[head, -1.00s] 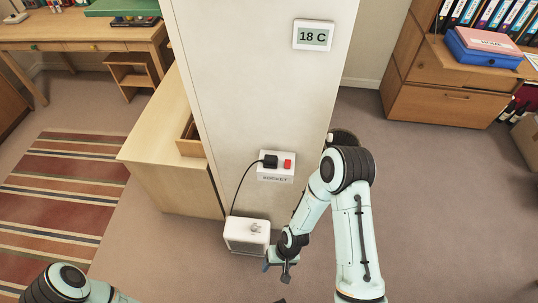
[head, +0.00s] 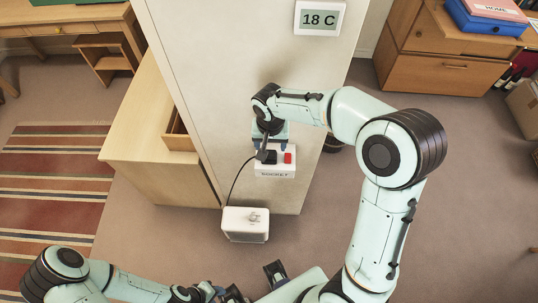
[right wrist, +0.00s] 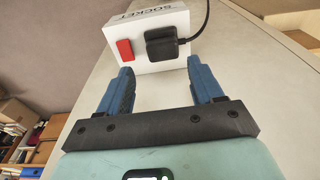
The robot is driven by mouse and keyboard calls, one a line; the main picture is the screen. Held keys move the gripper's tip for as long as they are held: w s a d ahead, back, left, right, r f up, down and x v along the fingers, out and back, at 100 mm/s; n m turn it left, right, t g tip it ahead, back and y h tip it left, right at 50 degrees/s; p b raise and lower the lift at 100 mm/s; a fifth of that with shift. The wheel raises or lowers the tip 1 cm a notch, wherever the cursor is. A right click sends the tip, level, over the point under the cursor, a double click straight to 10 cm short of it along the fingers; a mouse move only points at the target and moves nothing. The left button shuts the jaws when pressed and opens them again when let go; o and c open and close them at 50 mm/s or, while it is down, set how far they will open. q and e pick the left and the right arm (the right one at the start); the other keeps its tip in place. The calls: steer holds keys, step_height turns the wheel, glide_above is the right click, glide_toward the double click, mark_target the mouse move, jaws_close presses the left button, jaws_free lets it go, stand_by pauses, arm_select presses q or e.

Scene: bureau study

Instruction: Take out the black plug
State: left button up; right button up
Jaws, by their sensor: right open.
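The black plug (head: 270,157) sits in the white socket box (head: 275,174), marked SOCKET, on the pale wall face. It is left of a red switch (head: 288,158). In the right wrist view the plug (right wrist: 168,46) shows clearly, with its black cord leaving upward. My right gripper (right wrist: 161,68) is open, its two blue fingers pointing at the box, apart from the plug. In the head view my right gripper (head: 270,139) is just above the plug and partly hides it. My left arm shows at the bottom left; its jaw state is unclear.
A white box (head: 245,232) stands on the floor below, where the cord runs down to it. A thermostat display (head: 319,18) reading 18 C is higher on the wall. A wooden cabinet (head: 150,170) stands left of the wall.

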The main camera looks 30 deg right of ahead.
mark_target(269, 157)
steer(key=shift+w+f, duration=0.15)
steer(key=shift+f, duration=1)
steer(key=shift+w+f, duration=0.2)
steer(key=shift+f, duration=1)
steer(key=shift+w+f, duration=0.15)
steer(key=shift+f, duration=1)
steer(key=c, duration=0.8)
